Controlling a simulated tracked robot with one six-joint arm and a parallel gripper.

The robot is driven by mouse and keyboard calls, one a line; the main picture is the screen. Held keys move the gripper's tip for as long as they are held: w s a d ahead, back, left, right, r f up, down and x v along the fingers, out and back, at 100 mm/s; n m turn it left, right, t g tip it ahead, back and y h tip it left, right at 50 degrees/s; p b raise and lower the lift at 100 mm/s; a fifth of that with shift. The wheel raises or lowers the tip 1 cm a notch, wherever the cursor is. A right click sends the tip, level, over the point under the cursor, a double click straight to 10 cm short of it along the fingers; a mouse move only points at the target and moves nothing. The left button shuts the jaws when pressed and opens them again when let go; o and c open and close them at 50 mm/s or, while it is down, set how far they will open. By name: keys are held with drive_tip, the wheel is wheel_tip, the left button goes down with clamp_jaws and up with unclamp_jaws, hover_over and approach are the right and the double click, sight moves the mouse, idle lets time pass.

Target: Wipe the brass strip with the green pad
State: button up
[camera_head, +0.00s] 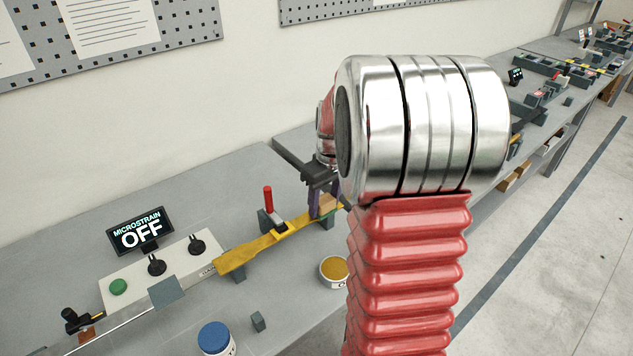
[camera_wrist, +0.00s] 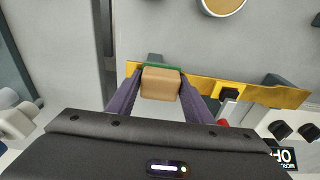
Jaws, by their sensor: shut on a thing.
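The brass strip (camera_head: 250,248) lies across supports on the bench, running from the control box toward the far right; it also shows in the wrist view (camera_wrist: 265,94). My gripper (camera_head: 322,200) is at the strip's far end, pointing down. In the wrist view its purple fingers (camera_wrist: 160,88) are shut on a tan block (camera_wrist: 160,84). A green edge of the pad (camera_wrist: 154,66) shows at the block's underside. The block is over or on the strip's end; I cannot tell whether the pad touches it. My arm partly hides this area in the head view.
A red-handled clamp (camera_head: 269,204) stands at the strip's middle. A tin with a yellow-brown top (camera_head: 335,271) and a blue-topped jar (camera_head: 214,338) stand in front. The control box (camera_head: 180,265) with a display reading OFF (camera_head: 140,232) is at left.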

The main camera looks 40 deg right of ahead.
drive_tip(key=shift+s+a, duration=0.1)
drive_tip(key=shift+a, duration=1.45)
wheel_tip(320, 180, up, 8)
drive_tip(key=shift+s+d, duration=0.1)
drive_tip(key=shift+s, duration=0.05)
